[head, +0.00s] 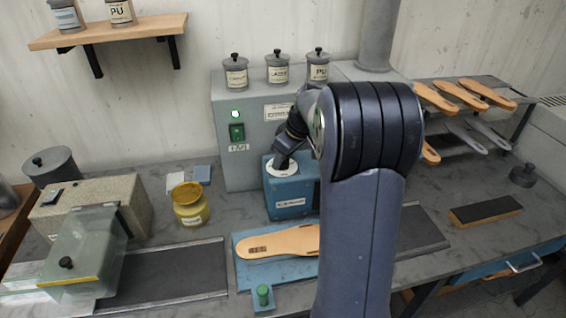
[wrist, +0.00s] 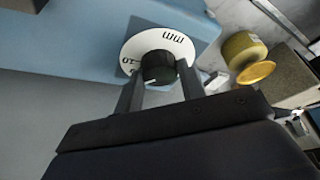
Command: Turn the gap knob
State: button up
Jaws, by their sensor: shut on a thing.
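The gap knob (wrist: 158,68) is a black round knob with a pale pointer mark, set on a white dial (wrist: 130,52) lettered "mm". In the wrist view my gripper (wrist: 160,80) has one finger on each side of the knob and is shut on it. In the head view the white dial (head: 281,168) sits on top of a blue box (head: 290,190) in front of the grey cabinet. My arm comes from the right and its end reaches the dial.
An orange sole (head: 277,243) lies on a blue plate (head: 243,272) in front of the blue box. A yellow pot (head: 190,208) stands to the left. Several lidded jars stand on the grey cabinet (head: 227,150). A rack (head: 470,90) with soles is at the right.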

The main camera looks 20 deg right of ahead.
jog(key=n, duration=0.2)
jog(key=n+g+y, duration=0.1)
jog(key=n, duration=0.2)
jog(key=shift+w+d+y+b, duration=0.1)
jog(key=shift+y+b, duration=0.2)
jog(key=shift+b, duration=0.1)
dwell(0.3)
jog(key=o, duration=1)
jog(key=v, duration=0.5)
jog(key=b+v, duration=0.1)
jog(key=v, duration=0.4)
jog(key=shift+w+d+r, duration=0.1)
jog(key=shift+d+r, duration=0.05)
jog(key=shift+r, duration=0.3)
jog(key=shift+g, duration=0.3)
jog(key=p+x, duration=0.1)
jog(key=x, duration=1)
